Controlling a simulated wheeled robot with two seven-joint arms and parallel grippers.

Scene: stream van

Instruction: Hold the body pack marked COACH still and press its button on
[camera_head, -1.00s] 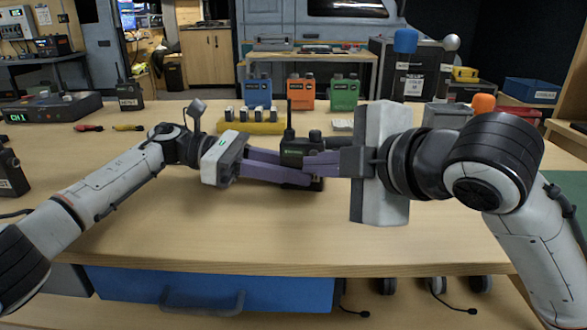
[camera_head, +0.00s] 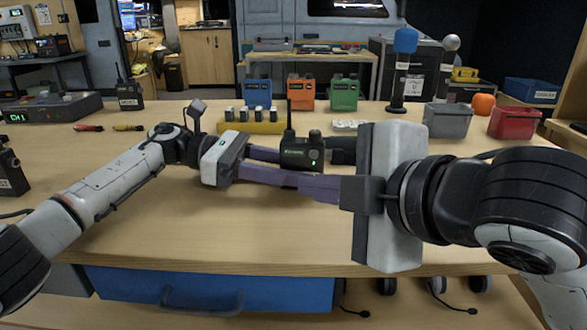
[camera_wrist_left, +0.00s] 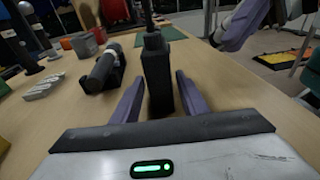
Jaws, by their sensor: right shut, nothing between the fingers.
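A black body pack (camera_head: 302,152) with an antenna stands upright near the middle of the bench. A small green light shows on its front; its label is too small to read. It also shows in the left wrist view (camera_wrist_left: 158,75), between the purple fingers. My left gripper (camera_head: 285,166) comes from the left with one finger behind the pack and one in front; its fingers (camera_wrist_left: 159,78) appear closed against the pack's sides. My right gripper (camera_head: 304,185) is shut and empty, in front of the pack and below its light. Its fingertips overlap the left front finger in the picture.
A yellow holder (camera_head: 252,127) with several batteries stands behind my left gripper. Blue (camera_head: 258,92), orange (camera_head: 301,93) and green (camera_head: 344,94) packs stand farther back. A black cylindrical item (camera_head: 343,143) lies right of the pack. The bench front (camera_head: 190,235) is clear.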

